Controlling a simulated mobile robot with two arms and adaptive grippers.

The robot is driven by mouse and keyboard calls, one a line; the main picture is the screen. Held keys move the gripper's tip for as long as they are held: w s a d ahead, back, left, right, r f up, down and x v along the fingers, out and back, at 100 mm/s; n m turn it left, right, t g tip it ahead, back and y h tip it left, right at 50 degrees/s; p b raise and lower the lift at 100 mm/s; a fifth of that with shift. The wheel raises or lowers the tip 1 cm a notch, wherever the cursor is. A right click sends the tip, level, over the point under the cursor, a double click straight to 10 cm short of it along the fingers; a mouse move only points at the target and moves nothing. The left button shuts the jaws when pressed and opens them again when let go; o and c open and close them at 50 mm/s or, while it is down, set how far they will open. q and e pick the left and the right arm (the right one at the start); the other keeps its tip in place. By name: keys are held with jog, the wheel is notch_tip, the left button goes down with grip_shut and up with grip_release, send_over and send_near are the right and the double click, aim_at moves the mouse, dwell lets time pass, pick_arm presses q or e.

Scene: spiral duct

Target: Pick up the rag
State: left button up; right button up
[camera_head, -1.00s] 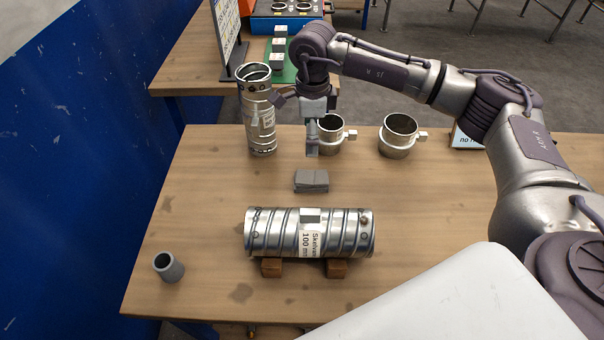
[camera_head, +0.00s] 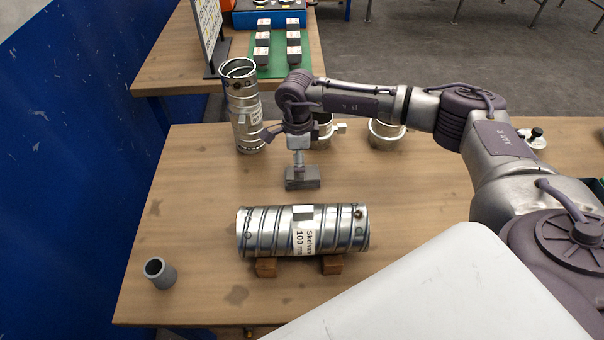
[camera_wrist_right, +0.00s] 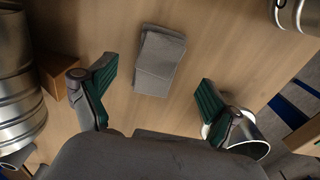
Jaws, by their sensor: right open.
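The rag (camera_head: 303,178) is a small folded grey cloth lying on the wooden table, behind the horizontal duct. In the right wrist view the rag (camera_wrist_right: 160,61) lies ahead of the fingertips, between their lines. My right gripper (camera_head: 299,170) points down over the rag and hides part of it in the head view. In the wrist view my right gripper (camera_wrist_right: 150,84) has its green-padded fingers spread wide with nothing between them. My left gripper is not in view.
A spiral duct (camera_head: 270,233) lies on wooden blocks in front of the rag. An upright duct (camera_head: 243,112) stands behind left. Metal collars (camera_head: 386,134) stand behind, partly covered by my arm. A grey cup-like tube (camera_head: 160,273) stands front left.

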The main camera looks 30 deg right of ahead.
jog(key=f, duration=0.1)
jog(key=f+p, duration=0.1)
jog(key=d+f, duration=0.1)
jog(key=shift+s+f+p, duration=0.25)
jog(key=shift+s+p, duration=0.15)
jog(key=shift+w+f, duration=0.1)
jog(key=shift+f, duration=0.5)
jog(key=c, duration=1.2)
jog(key=shift+c, duration=0.2)
jog(key=shift+r, duration=0.1)
jog(key=shift+r, duration=0.4)
notch_tip(320, 180, up, 3)
jog(key=shift+f+b, duration=0.2)
jog(key=shift+b, duration=0.75)
jog(key=s+d+r+b, duration=0.3)
jog(key=s+d+r, duration=0.4)
jog(key=s, duration=0.2)
jog(key=shift+s+r, duration=0.2)
jog(key=shift+r, duration=0.05)
